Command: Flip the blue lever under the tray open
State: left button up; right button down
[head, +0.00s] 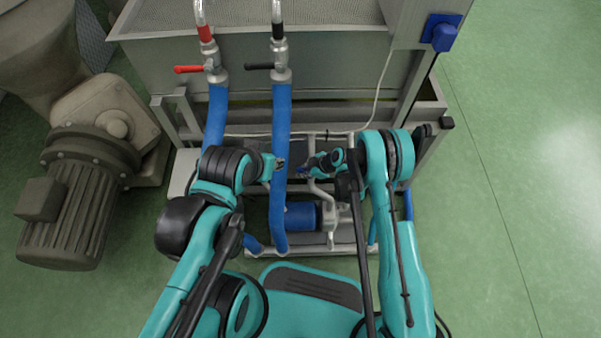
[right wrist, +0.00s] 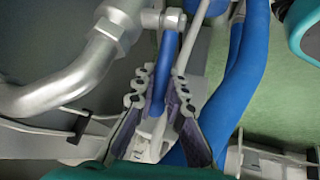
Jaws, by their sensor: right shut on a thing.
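The blue lever (right wrist: 165,65) shows in the right wrist view as a narrow blue handle running down from a silver valve fitting. My right gripper (right wrist: 160,82) is shut on it, with a finger on each side of the handle. In the head view my right gripper (head: 309,168) is below the front of the steel tray (head: 345,113), and little of the lever can be made out there. My left gripper (head: 277,163) is beside the right one, near a blue hose; its jaw opening is too small to tell.
Blue hoses (head: 281,125) hang from two valves, one with a red handle (head: 188,69), one with a black handle (head: 259,66). A blue pump motor (head: 302,214) sits low in a pipe frame. A large motor (head: 72,205) stands left. Green floor is clear at right.

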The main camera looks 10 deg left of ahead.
jog(key=shift+w+d+r+m+g+y, duration=0.15)
jog(key=shift+d+y, duration=0.25)
jog(key=shift+y, duration=0.35)
jog(key=shift+w+d+r+m+g+y, duration=0.1)
jog(key=shift+d+r+y, duration=0.2)
jog(key=shift+y, duration=0.4)
jog(key=shift+w+d+r+m+g+y, duration=0.15)
jog(key=shift+d+y, duration=0.3)
jog(key=shift+y, duration=0.3)
jog(key=shift+f, duration=0.1)
jog(key=c, duration=1.5)
grip_release()
jog(key=shift+c, duration=0.2)
jog(key=shift+s+a, duration=0.1)
